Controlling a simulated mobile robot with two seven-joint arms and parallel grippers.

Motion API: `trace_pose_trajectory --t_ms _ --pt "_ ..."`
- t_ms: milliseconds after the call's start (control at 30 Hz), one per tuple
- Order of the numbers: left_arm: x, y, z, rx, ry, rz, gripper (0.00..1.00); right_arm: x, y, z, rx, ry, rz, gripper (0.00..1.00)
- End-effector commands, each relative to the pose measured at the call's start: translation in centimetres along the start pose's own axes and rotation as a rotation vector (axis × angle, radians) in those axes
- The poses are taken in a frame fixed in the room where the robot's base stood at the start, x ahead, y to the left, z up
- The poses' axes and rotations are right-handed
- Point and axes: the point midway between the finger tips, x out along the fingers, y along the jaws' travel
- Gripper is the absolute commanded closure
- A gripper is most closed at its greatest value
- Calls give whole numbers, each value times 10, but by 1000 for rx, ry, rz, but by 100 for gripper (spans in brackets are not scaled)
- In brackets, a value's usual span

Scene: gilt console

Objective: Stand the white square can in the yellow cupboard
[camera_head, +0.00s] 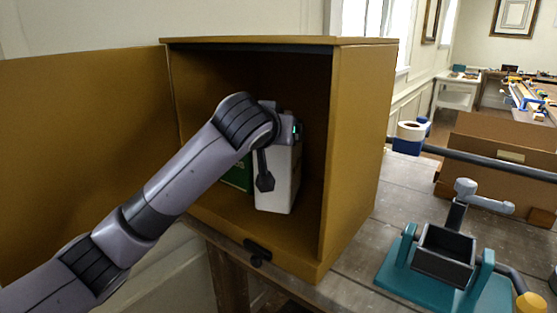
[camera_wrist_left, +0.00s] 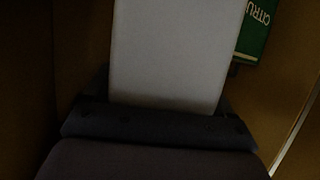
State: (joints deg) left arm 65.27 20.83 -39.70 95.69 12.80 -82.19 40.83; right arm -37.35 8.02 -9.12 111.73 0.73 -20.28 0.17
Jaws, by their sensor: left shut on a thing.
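The yellow cupboard (camera_head: 357,150) stands on the table with its door (camera_head: 85,150) swung open to the left. My left arm reaches into it. My left gripper (camera_head: 268,165) is shut on the white square can (camera_head: 283,185), which is inside the cupboard, nearly upright with a slight lean. In the head view the can's bottom is close to the cupboard floor; I cannot tell whether it touches. The can also fills the middle of the left wrist view (camera_wrist_left: 170,50). My right gripper is not in view.
A green box (camera_head: 238,176) is inside the cupboard, left of and behind the can; its lettering shows in the left wrist view (camera_wrist_left: 257,30). Right of the cupboard, a teal vise-like stand (camera_head: 400,265) and a tape roll (camera_head: 411,131) are on the table.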

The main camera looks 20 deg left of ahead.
Motion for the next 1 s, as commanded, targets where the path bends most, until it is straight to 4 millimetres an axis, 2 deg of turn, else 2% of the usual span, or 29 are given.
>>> trace_pose_trajectory --t_ms 233,467,667,700,733,767,1000 --pt "4 0 11 -1 11 1 100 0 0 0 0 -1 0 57" --pt "15 0 36 -1 11 1 100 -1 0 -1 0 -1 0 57" --pt "16 0 38 -3 12 2 100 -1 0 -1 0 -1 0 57" --pt "17 0 42 -1 1 0 13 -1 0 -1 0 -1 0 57" --pt "17 0 42 -1 1 0 3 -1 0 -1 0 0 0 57" --pt "17 0 42 -1 1 0 0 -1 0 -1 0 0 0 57" --pt "16 0 42 -1 2 1 0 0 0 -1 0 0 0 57"
